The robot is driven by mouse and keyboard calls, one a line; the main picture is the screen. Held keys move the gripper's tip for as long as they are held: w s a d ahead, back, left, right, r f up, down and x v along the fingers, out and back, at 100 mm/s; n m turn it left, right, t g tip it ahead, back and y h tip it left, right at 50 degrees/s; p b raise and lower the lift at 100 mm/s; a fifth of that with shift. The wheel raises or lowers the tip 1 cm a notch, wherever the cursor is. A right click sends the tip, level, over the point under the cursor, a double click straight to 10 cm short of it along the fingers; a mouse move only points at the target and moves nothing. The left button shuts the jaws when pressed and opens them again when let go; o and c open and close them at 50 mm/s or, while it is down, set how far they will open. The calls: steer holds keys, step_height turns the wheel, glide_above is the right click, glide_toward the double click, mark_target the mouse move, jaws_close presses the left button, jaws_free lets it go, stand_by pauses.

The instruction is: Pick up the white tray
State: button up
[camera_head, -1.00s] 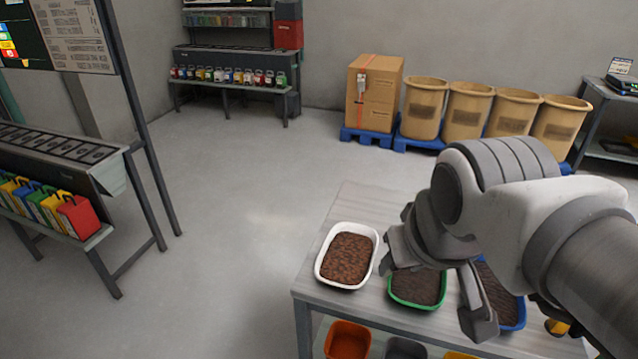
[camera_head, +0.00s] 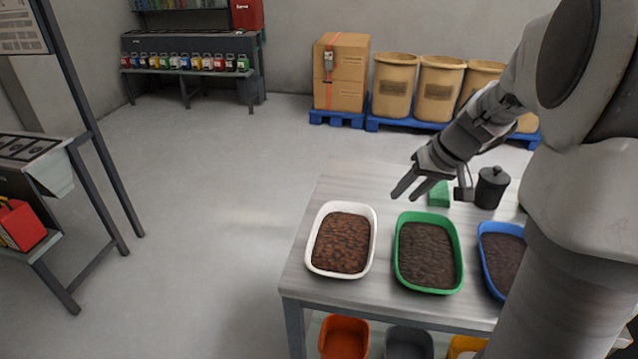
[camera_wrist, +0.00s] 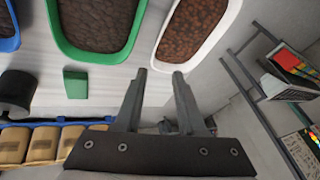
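The white tray (camera_head: 368,246), filled with brown granular material, sits flat at the left end of the table. Part of it shows at the top of the wrist view (camera_wrist: 229,20). My gripper (camera_head: 402,192) is open and empty, above the table behind the white and green trays and just right of the white tray's far end. In the wrist view its two fingers (camera_wrist: 159,73) stand apart with nothing between them, pointing toward the gap near the white tray. The fingers do not appear to touch any tray.
A green tray (camera_head: 428,289) stands right of the white tray, and a blue tray (camera_head: 484,262) is beyond it, partly hidden by my arm. A green block (camera_head: 439,195) and a dark lidded pot (camera_head: 491,187) stand behind them. Coloured bins (camera_head: 344,338) sit below.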

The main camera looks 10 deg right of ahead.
steer(key=b, duration=0.1)
glide_toward(374, 226)
steer(key=x, duration=0.5)
steer(key=shift+w+d+r, duration=0.1)
steer(key=shift+d, duration=0.05)
steer(key=shift+b+x, duration=0.35)
steer(key=shift+x, duration=2.4)
jaws_close()
